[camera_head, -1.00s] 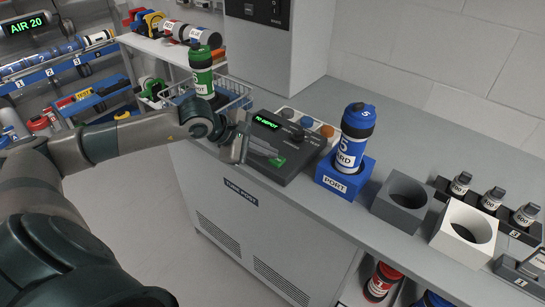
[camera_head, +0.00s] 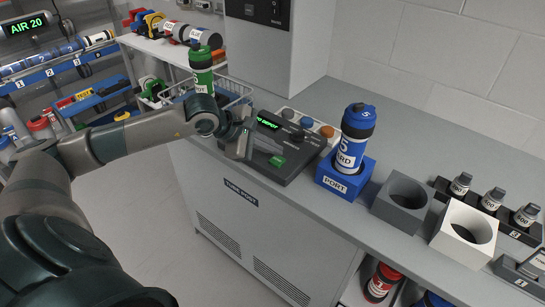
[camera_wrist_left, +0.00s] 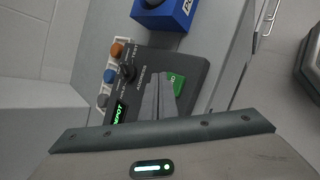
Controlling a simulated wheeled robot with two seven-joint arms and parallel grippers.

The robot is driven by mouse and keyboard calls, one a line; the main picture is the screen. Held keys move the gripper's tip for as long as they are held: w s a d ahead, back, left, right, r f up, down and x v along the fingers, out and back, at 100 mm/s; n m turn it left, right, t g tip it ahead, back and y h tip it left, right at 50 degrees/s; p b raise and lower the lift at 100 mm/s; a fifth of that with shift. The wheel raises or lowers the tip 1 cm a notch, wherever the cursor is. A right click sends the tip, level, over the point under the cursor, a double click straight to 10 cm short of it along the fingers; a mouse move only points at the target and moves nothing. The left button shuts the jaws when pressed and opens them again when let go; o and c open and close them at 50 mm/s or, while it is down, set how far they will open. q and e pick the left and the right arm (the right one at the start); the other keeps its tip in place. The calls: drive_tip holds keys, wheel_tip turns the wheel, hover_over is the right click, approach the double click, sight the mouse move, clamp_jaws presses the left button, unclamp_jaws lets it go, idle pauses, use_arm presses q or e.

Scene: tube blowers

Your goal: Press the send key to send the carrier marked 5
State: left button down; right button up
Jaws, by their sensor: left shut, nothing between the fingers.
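The blue carrier marked 5 (camera_head: 351,148) stands upright in the blue block labelled PORT (camera_head: 345,176). Left of it on the counter is a dark control panel (camera_head: 298,166) with a green display and a green key (camera_head: 277,160). My left gripper (camera_head: 246,153) is shut and empty over the panel's left part, left of the green key. In the left wrist view, its fingers (camera_wrist_left: 158,96) point at the panel and partly overlap the green key (camera_wrist_left: 177,85); contact cannot be told. The gripper covers part of the display. My right gripper is not in view.
A green carrier (camera_head: 202,70) stands behind my left gripper, near a wire basket (camera_head: 236,90). Right of the port are a grey holder (camera_head: 401,202) and a white holder (camera_head: 464,231), both empty. Several small dark-capped bottles stand at the right. The back counter is clear.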

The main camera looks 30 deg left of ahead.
sight(276, 160)
use_arm(q)
drive_tip(key=shift+f, duration=0.65)
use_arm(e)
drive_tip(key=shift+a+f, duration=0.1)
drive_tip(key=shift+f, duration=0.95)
use_arm(q)
drive_tip(key=shift+w+d+r+p, duration=0.2)
drive_tip(key=shift+r+p, duration=0.2)
drive_tip(key=shift+r, duration=0.75)
drive_tip(key=shift+w+d+r+p, duration=0.15)
drive_tip(key=shift+r+p, duration=0.25)
drive_tip(key=shift+r, duration=0.7)
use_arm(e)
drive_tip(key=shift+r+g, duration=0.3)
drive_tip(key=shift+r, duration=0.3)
use_arm(q)
drive_tip(key=shift+a, duration=0.1)
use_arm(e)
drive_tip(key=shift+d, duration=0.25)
